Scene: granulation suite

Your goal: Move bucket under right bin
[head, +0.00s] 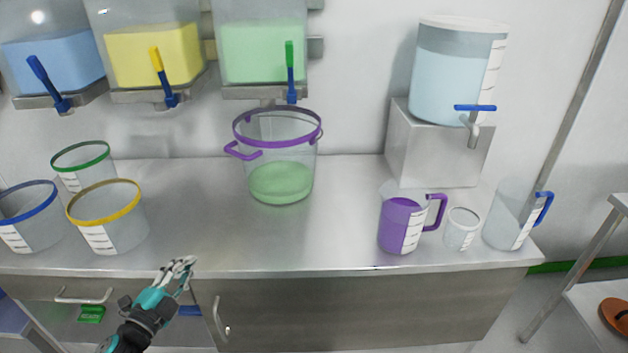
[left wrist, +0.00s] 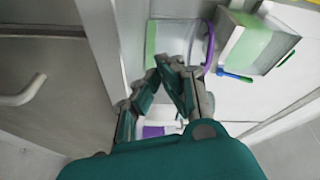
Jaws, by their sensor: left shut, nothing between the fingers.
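In the head view a clear bucket with a purple rim and purple handle (head: 279,146) stands upright on the steel counter, with green material in its bottom. It stands below the right bin (head: 262,50), a wall bin holding green material with a green-tipped lever. My left gripper (head: 188,264) is shut and empty at the counter's front edge, left of and in front of the bucket, apart from it. In the left wrist view the gripper (left wrist: 168,66) is shut, with the bucket's purple rim (left wrist: 208,48) and the green bin (left wrist: 250,42) beyond it. My right gripper does not show.
Bins with yellow (head: 152,55) and blue (head: 52,62) material hang left of the green one. Buckets with green (head: 82,153), blue (head: 28,222) and yellow (head: 107,223) rims stand on the left. A purple-filled jug (head: 401,224) and water dispenser (head: 455,80) stand right. The counter's middle front (head: 280,240) is clear.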

